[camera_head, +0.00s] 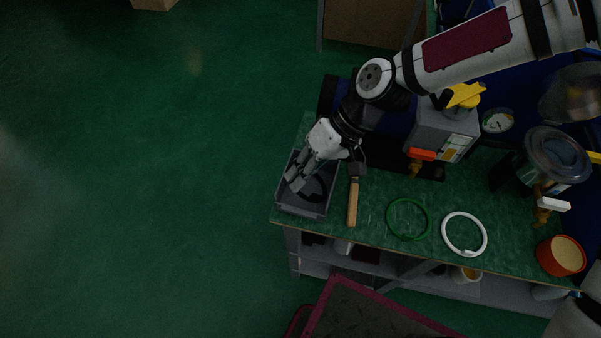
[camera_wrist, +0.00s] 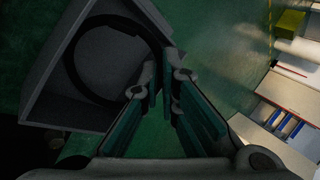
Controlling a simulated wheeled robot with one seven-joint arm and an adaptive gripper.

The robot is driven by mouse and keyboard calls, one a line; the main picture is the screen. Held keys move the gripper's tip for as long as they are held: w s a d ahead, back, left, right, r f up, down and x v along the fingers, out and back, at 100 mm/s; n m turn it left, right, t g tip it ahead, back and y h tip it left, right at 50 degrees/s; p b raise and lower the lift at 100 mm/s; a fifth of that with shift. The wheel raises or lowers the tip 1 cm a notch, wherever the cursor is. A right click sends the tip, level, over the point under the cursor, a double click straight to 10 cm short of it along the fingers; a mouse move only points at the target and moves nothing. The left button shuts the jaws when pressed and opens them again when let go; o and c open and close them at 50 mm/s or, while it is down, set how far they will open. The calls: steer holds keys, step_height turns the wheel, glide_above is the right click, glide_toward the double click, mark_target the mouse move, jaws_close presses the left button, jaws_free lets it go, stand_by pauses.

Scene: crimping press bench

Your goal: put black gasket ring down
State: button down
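The black gasket ring (camera_wrist: 74,78) shows in the wrist view as a dark circle over the inside of a grey bin (camera_wrist: 38,112). Its right edge meets my fingertips. My gripper (camera_wrist: 164,68) looks shut on that edge, though the exact contact is dark and partly hidden by the fingers. In the head view my gripper (camera_head: 292,182) points down into the grey bin (camera_head: 301,209) at the bench's left end. The ring (camera_head: 316,190) shows there as a dark arc within the bin's outline; its height above the bin floor is unclear.
A wooden-handled tool (camera_head: 352,202) lies right of the bin. A green ring (camera_head: 389,222) and a white ring (camera_head: 446,235) lie farther right on the green bench top (camera_head: 374,196). A grey press (camera_head: 436,133) stands behind, and an orange cup (camera_head: 562,256) at right.

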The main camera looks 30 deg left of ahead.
steer(key=c, duration=1.8)
jaws_free()
steer(key=v, duration=1.2)
steer(key=shift+p, duration=0.45)
steer(key=shift+d+r, duration=0.1)
